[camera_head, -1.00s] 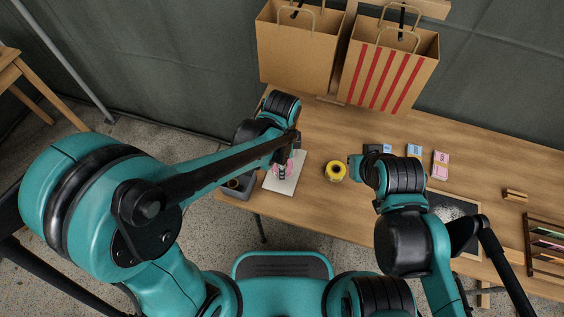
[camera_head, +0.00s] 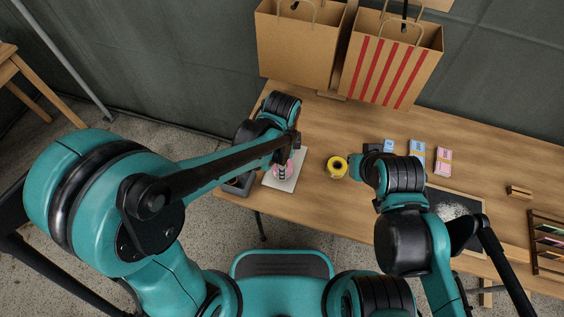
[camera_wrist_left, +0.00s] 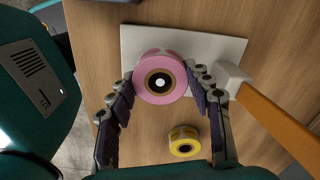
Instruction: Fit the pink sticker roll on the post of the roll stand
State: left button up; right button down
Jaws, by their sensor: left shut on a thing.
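The pink sticker roll (camera_wrist_left: 159,78) is between the fingertips of my left gripper (camera_wrist_left: 160,84), which is shut on it. In the head view the roll (camera_head: 291,165) shows partly behind my left arm. It is over the pale base plate of the roll stand (camera_wrist_left: 213,47), which also shows in the head view (camera_head: 281,184). A small white round spot, probably the post's top, shows in the roll's dark core. I cannot tell how far down the roll sits. My right gripper is mostly hidden beside my right wrist; its fingers cannot be made out.
A yellow roll (camera_head: 337,167) stands on the table right of the plate. A grey bin (camera_head: 238,187) is at the left edge. Paper bags (camera_head: 391,66) stand at the back.

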pick_arm(q)
jog(key=shift+f+b, duration=0.55)
jog(key=shift+f, duration=0.3)
jog(key=o, duration=1.2)
jog(key=shift+o, duration=0.2)
notch_tip(320, 180, up, 12)
jog(key=s+a+n+t, duration=0.2)
jog(key=a+n+t, duration=0.1)
jog(key=a+n, duration=0.6)
jog(key=s+a+n+t, duration=0.3)
jog(key=a+n+t, duration=0.1)
jog(key=a+n, duration=0.4)
jog(key=shift+a+r+n, duration=0.15)
jog(key=shift+a+n, duration=0.2)
jog(key=shift+n, duration=0.15)
